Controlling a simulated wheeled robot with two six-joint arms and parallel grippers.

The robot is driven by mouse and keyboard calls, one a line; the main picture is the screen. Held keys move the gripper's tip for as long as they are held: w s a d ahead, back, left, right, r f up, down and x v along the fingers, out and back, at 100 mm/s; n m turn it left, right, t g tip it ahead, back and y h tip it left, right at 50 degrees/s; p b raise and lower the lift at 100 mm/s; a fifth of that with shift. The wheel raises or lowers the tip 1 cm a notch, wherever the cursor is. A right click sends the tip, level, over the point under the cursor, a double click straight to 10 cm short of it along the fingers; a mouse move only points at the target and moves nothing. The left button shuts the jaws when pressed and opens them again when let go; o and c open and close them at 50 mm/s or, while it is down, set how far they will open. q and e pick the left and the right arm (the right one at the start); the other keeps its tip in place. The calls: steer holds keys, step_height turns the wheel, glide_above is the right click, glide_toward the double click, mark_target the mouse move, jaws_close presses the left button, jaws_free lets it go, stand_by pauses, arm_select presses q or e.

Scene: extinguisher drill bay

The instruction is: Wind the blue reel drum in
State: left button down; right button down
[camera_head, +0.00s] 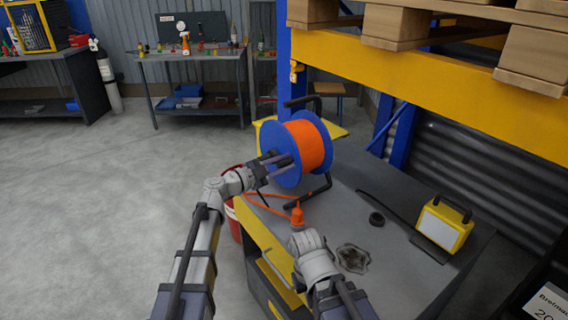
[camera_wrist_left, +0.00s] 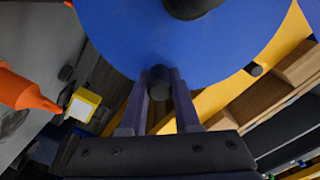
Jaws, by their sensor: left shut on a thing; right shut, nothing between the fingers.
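The reel drum has blue flanges (camera_head: 279,147) and orange cable (camera_head: 312,141) wound on it. It sits in a black tube stand (camera_head: 318,188) on the grey bench top. My left gripper (camera_head: 284,161) is at the near flange, shut on a dark crank knob. In the left wrist view the knob (camera_wrist_left: 158,82) stands between the two fingertips in front of the blue flange (camera_wrist_left: 190,45). An orange cable end with a plug (camera_head: 297,214) lies on the bench. My right gripper (camera_head: 303,238) is low beside the plug, shut and empty; its fingertips are mostly hidden.
A yellow shelf beam (camera_head: 420,75) with pallets hangs above. A red bucket (camera_head: 234,215) stands left of the bench. The floor at left is clear.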

arm_select(q)
steer(key=c, duration=0.6)
jaws_free()
steer(key=shift+c, duration=0.2)
steer(key=shift+v, duration=3.95)
steer(key=shift+c, duration=0.2)
